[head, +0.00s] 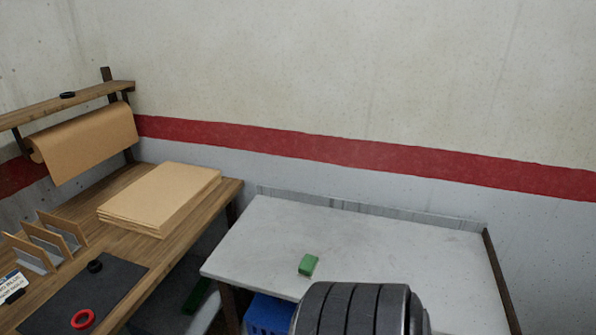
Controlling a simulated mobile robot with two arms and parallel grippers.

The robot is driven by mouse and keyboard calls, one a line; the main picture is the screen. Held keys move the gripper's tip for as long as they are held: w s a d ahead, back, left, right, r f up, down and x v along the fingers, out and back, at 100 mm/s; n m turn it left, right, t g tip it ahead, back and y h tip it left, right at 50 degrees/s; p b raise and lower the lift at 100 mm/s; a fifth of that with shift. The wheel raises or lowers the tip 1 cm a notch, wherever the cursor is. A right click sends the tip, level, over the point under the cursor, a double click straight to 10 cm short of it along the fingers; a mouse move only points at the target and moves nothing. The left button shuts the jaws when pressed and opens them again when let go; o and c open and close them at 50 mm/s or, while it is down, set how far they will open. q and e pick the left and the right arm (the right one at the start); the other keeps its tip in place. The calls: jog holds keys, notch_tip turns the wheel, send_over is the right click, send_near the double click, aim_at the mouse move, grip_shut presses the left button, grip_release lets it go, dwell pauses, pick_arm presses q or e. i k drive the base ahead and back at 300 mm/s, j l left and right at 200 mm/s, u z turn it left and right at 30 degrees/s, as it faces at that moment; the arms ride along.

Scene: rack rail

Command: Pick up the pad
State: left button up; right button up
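A small green block, which looks to be the pad (309,264), lies on the pale grey table (370,240), left of the middle and towards its front. A dark ribbed cylinder, which seems to be part of my own arm, rises at the bottom edge in front of the table, just right of and below the pad. It covers part of the table's front. Neither of my grippers shows in the head view. Nothing is seen touching the pad.
A wooden bench (196,222) at the left holds a stack of brown sheets (160,198), a dark mat (66,301), a red ring (82,319) and upright dividers. A brown paper roll (88,140) hangs above. A blue crate (266,316) stands under the grey table. Its back and right are clear.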

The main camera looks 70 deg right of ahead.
aim_at(308, 266)
jog(key=z, duration=2.35)
